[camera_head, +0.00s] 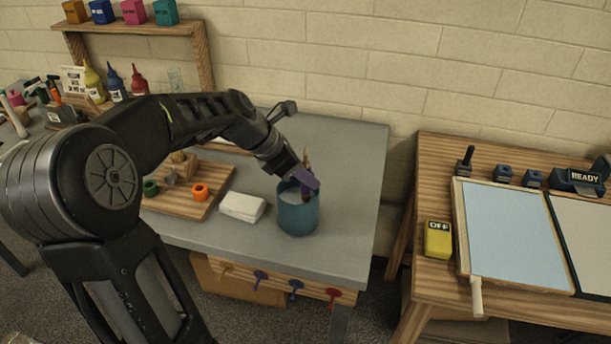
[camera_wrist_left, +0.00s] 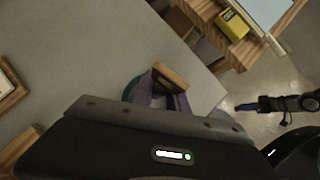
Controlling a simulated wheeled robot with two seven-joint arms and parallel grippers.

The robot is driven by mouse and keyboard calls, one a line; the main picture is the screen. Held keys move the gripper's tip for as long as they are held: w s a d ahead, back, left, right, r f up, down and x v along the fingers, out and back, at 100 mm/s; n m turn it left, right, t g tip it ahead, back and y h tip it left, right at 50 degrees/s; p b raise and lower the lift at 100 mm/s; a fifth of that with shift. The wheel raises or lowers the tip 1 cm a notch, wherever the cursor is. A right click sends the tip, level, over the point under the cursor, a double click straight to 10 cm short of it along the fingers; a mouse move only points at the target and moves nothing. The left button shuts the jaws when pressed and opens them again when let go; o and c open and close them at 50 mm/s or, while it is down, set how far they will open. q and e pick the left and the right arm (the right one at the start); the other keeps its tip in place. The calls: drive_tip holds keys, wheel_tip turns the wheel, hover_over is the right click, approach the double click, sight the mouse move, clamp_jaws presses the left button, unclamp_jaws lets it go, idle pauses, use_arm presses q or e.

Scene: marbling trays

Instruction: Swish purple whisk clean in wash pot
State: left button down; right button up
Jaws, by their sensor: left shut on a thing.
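The wash pot (camera_head: 298,214) is a blue, round, open-topped pot near the front right of the grey table. My left gripper (camera_head: 304,183), with purple fingers, points down at the pot's mouth. It is shut on the whisk (camera_head: 306,158), whose brown wooden handle sticks up between the fingers. The handle also shows in the left wrist view (camera_wrist_left: 171,77). The whisk's lower end is hidden by the fingers and the pot wall, so its colour and cleanness cannot be told. My right gripper (camera_wrist_left: 246,106) shows only in the left wrist view, away from the table; its opening is unclear.
A white block (camera_head: 242,207) lies just left of the pot, beside a wooden board (camera_head: 182,211) with small coloured cups. Small coloured pieces (camera_head: 295,289) line the front rail. A separate wooden table (camera_head: 437,190) with a blue-filled tray (camera_head: 475,285) stands right, across a gap.

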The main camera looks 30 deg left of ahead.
use_arm(q)
drive_tip(key=shift+a, duration=0.15)
drive_tip(key=shift+w+a+p, duration=0.2)
drive_tip(key=shift+a+p, duration=0.15)
drive_tip(key=shift+a, duration=0.4)
drive_tip(key=shift+s+a, duration=0.55)
drive_tip(key=shift+s, duration=0.15)
drive_tip(key=shift+s, duration=0.1)
